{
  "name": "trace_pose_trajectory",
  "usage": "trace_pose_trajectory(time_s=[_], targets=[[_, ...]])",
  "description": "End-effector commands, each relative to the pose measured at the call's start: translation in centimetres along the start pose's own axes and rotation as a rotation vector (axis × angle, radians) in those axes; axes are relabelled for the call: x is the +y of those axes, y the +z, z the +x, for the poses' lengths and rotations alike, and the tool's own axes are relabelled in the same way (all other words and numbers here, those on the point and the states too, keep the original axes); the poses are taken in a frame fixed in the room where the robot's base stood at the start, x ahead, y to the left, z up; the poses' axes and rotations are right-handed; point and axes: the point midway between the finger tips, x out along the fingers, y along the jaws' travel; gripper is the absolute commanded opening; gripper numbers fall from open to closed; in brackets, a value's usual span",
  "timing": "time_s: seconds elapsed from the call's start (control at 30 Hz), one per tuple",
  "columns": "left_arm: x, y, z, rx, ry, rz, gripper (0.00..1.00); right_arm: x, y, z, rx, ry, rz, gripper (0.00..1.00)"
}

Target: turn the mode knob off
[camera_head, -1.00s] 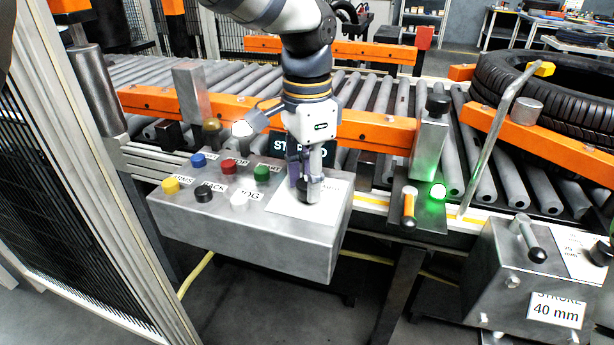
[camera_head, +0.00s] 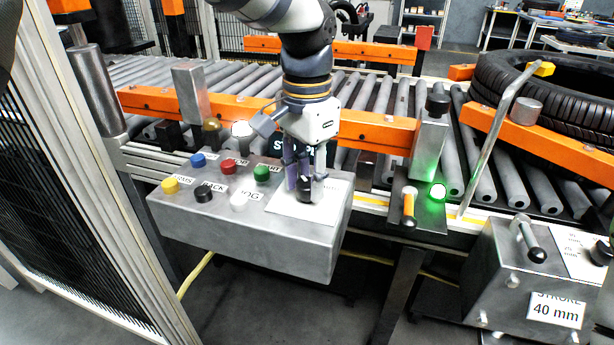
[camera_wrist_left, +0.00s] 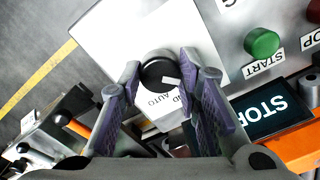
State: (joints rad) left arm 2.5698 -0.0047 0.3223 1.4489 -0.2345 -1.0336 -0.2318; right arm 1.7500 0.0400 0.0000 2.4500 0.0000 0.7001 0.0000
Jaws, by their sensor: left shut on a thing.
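The mode knob is a black round knob (camera_wrist_left: 158,70) with a white mark, on a white label plate (camera_wrist_left: 122,40) on the grey control box (camera_head: 250,240). Printed words near it, including AUTO, are partly covered in the left wrist view. My left gripper (camera_head: 306,198) comes down on the knob from above. In the left wrist view its purple-padded fingers (camera_wrist_left: 160,78) stand on either side of the knob and are shut on it. In the head view the fingers hide most of the knob (camera_head: 305,190). My right gripper is not in view.
Several buttons, among them a green START button (camera_head: 262,173) and a red button (camera_head: 229,166), sit left of the gripper. A STOP-lettered display (camera_wrist_left: 268,108) stands behind.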

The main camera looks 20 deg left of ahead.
Motion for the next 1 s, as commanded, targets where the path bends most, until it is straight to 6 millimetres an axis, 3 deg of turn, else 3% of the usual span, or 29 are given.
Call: trace_pose_trajectory(time_s=[0.03,0.07,0.13,0.47,0.57,0.8,1.0], targets=[[0.0,0.0,0.1,-0.002,0.002,-0.002,0.03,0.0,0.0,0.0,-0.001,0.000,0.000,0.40],[0.0,0.0,0.1,-0.002,0.002,-0.001,0.35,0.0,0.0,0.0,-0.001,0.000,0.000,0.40],[0.0,0.0,0.1,-0.002,0.002,-0.001,0.51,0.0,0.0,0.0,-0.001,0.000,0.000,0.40],[0.0,0.0,-0.3,0.000,0.000,0.000,0.51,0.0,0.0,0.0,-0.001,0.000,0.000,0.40],[-0.1,-0.1,-2.0,0.004,-0.002,-0.001,0.51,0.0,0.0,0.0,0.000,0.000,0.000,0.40],[0.0,-0.1,-8.5,0.004,-0.001,0.000,0.51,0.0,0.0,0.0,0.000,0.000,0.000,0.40],[0.0,0.0,-11.5,-0.001,0.000,0.000,0.51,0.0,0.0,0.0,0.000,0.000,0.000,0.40]])
